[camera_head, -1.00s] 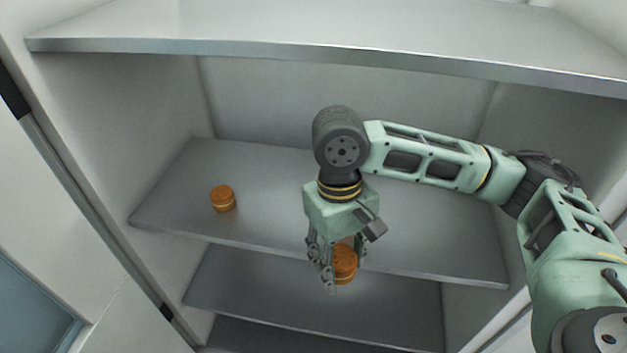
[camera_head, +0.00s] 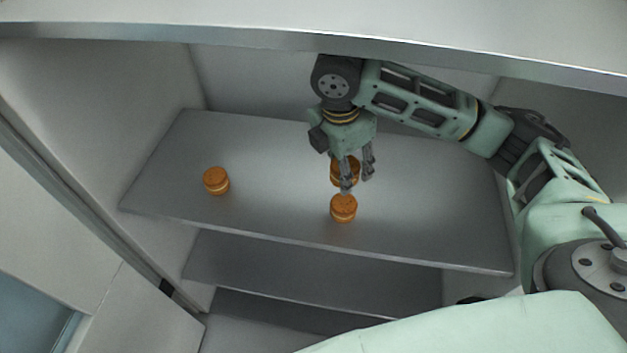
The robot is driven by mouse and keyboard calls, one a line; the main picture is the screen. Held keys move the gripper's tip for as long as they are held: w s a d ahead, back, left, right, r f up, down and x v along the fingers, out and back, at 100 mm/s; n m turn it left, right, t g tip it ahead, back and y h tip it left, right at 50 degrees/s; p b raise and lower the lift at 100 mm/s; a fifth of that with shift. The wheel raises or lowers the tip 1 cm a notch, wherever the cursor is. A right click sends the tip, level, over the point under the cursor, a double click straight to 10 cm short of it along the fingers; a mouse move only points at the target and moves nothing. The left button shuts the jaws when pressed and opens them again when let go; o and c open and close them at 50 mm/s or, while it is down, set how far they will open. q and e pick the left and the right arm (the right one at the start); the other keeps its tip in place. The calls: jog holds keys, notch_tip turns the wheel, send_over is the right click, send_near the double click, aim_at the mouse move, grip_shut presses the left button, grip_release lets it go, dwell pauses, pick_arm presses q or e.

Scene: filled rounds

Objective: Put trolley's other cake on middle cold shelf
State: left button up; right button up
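My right gripper (camera_head: 357,181) reaches in from the right, over the grey middle shelf (camera_head: 270,150) of the white cabinet. It is shut on a round orange-brown cake (camera_head: 339,172), which its fingers partly cover. The held cake appears above the shelf; the gap under it is hard to judge. A second similar cake (camera_head: 343,208) stands on the shelf, just below the fingertips in the picture. A third cake (camera_head: 216,181) stands farther left on the same shelf. My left gripper is not in view. The trolley is not in view.
An upper shelf (camera_head: 250,42) hangs over my arm. Lower shelves (camera_head: 300,270) lie beneath and look empty where visible. Cabinet walls close in both sides. The shelf is clear between the left cake and the others, and toward the right front.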

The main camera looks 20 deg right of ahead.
jog(key=w+a+f+p, duration=0.1)
jog(key=w+a+f, duration=0.1)
jog(key=a, duration=0.2)
jog(key=p, duration=0.2)
send_over(295, 203)
jog(key=f, duration=0.4)
jog(key=shift+s+a+f, duration=0.15)
jog(key=shift+a+f, duration=0.25)
jog(key=shift+f, duration=0.1)
notch_tip(295, 203, down, 3)
jog(key=shift+f+p, duration=0.15)
jog(key=shift+p, duration=0.6)
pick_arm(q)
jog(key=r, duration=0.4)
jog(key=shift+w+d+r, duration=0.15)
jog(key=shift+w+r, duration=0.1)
pick_arm(e)
jog(key=shift+f, duration=0.3)
jog(key=shift+f, duration=0.1)
jog(key=o, duration=0.8)
jog(key=shift+c, duration=0.2)
